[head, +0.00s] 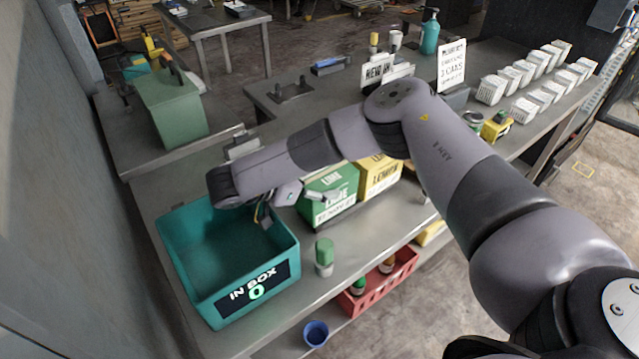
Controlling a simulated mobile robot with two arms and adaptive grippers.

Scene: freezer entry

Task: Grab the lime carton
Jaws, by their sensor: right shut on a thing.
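The green lime carton (343,181) stands on the metal counter, right of the teal bin, with "LIME" lettering on its faces. My right arm reaches in from the right and bends back over the counter. My right gripper (305,203) is at the carton's left side and is shut on it; the arm and wrist hide part of this contact. The carton seems to stand level beside the yellow lemon carton (380,177). My left gripper is not in view.
A teal bin (190,283) marked "IN BOX 0" stands left of the carton. A green-capped container (324,257) stands in front. A red crate (372,290) and a blue cup (315,333) are lower down. White baskets (491,90) line the far right counter.

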